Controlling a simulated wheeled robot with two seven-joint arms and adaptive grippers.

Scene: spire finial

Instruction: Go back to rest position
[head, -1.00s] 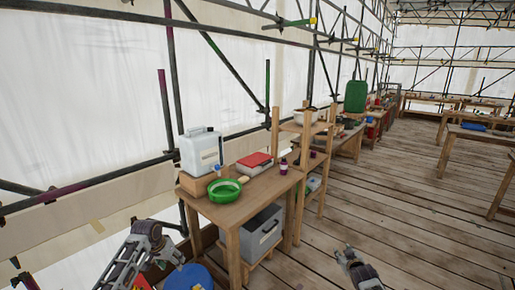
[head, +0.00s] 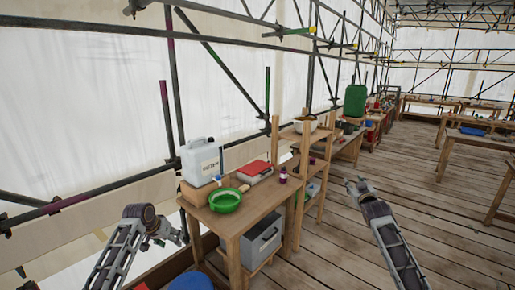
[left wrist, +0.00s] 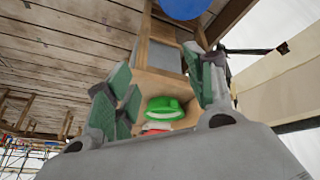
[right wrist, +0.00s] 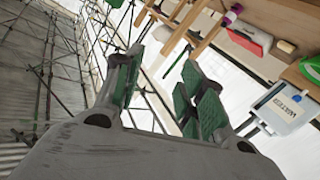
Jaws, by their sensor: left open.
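My left gripper (head: 172,232) is at the lower left in the head view, beside the near left end of the wooden table (head: 252,207). In the left wrist view its fingers (left wrist: 162,78) are spread with nothing between them; the green bowl shows well beyond. My right gripper (head: 357,186) is over the plank floor to the right of the table, with its forearm coming up from the lower right. In the right wrist view its fingers (right wrist: 155,82) are apart and empty. Both grippers appear clear of the furniture.
On the table are a green bowl (head: 225,200), a white water canister (head: 201,162), a red-and-white box (head: 254,170) and a small purple bottle (head: 283,175). A grey crate (head: 262,243) sits below. A blue round object (head: 191,282) is at bottom left.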

